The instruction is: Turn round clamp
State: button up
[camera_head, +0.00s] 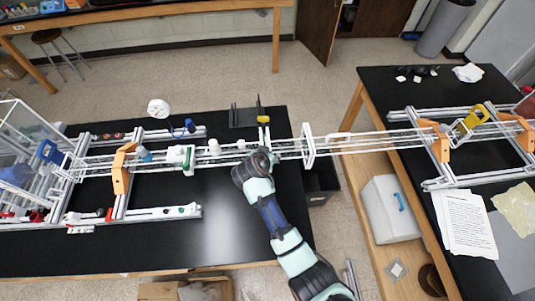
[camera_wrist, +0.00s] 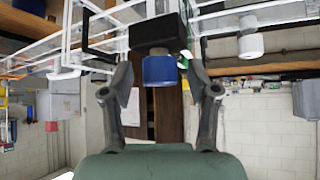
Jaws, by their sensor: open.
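In the wrist view, a round blue clamp knob (camera_wrist: 159,70) hangs under a black block (camera_wrist: 158,33) on the clear rails. My gripper (camera_wrist: 161,76) is open, with one finger on each side of the knob in the picture. A gap shows between the knob and both fingers. I cannot tell how deep the knob sits between them. In the head view, my arm's end is at the long rail, and its wrist hides the fingers and the blue knob. A white round piece (camera_wrist: 250,40) is on the rail to the right in the wrist view.
The rail runs across both black tables, through a white frame plate (camera_head: 308,145) over the gap. Left of my wrist, a white round piece (camera_head: 213,146), a white-green block (camera_head: 181,157) and an orange bracket (camera_head: 123,168) sit on it. A yellow piece (camera_head: 263,119) stands behind.

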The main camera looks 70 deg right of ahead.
jog(key=v, duration=1.2)
jog(key=w+a+r+n+t+y+p, duration=0.1)
jog(key=w+a+r+n+t, duration=0.15)
jog(key=a, duration=0.25)
jog(key=w+a+r+n+t+y+p, duration=0.1)
jog(key=w+a+r+n+t, duration=0.15)
jog(key=a, duration=0.25)
jog(key=w+a+r+n+t+p, duration=0.1)
jog(key=w+a+r+n+p, duration=0.1)
jog(key=a+r, duration=0.25)
jog(key=a+r+n+t+y+p, duration=0.1)
jog(key=a+r+n+t+y, duration=0.2)
jog(key=a, duration=0.7)
jog(key=a+r+n+t+y+p, duration=0.1)
jog(key=a+r+n+t+y, duration=0.1)
jog(key=a+r+n+y, duration=0.2)
jog(key=a+r+n, duration=0.2)
jog(key=a+r, duration=0.2)
jog(key=a, duration=0.2)
jog(key=shift+s+a+n+t, duration=0.2)
jog(key=shift+s+n+t, duration=0.1)
jog(key=shift+n+t, duration=0.1)
jog(key=shift+f, duration=0.1)
